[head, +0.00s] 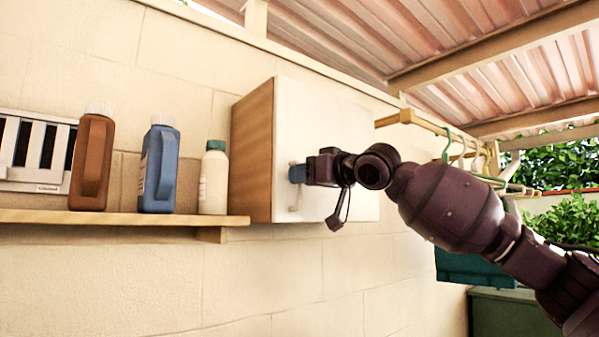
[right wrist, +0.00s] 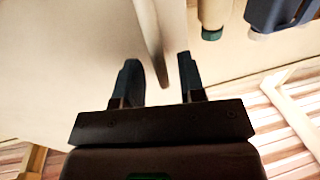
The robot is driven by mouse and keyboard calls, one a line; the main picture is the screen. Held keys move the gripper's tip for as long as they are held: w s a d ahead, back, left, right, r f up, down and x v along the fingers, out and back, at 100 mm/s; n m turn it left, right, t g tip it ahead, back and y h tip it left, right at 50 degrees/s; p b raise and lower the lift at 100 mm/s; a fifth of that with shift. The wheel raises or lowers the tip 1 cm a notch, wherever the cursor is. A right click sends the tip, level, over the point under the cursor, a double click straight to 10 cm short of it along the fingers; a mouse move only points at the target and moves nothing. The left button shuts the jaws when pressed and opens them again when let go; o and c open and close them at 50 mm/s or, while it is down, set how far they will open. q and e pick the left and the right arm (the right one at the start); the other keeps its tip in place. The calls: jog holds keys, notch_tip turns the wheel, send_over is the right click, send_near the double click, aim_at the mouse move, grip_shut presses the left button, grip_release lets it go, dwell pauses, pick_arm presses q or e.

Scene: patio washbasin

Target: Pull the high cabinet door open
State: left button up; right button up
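The high cabinet (head: 252,155) hangs on the wall, with a wooden side and a white door (head: 325,125) that looks shut. A pale upright bar handle (head: 294,200) sits near the door's left edge, its upper part hidden by my right gripper (head: 297,173). In the right wrist view the fingers of my right gripper (right wrist: 162,82) stand apart, with the blurred end of the handle (right wrist: 152,45) in line with the gap between them. I see no clear grip on it. My left gripper is not in view.
A wooden shelf (head: 120,219) left of the cabinet holds a brown bottle (head: 92,160), a blue bottle (head: 158,168) and a cream bottle (head: 213,180). A rail with hangers (head: 450,140) is at the right. The wall below the cabinet is clear.

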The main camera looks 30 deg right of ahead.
jog(key=shift+x, duration=0.8)
jog(key=shift+c, duration=0.2)
grip_shut()
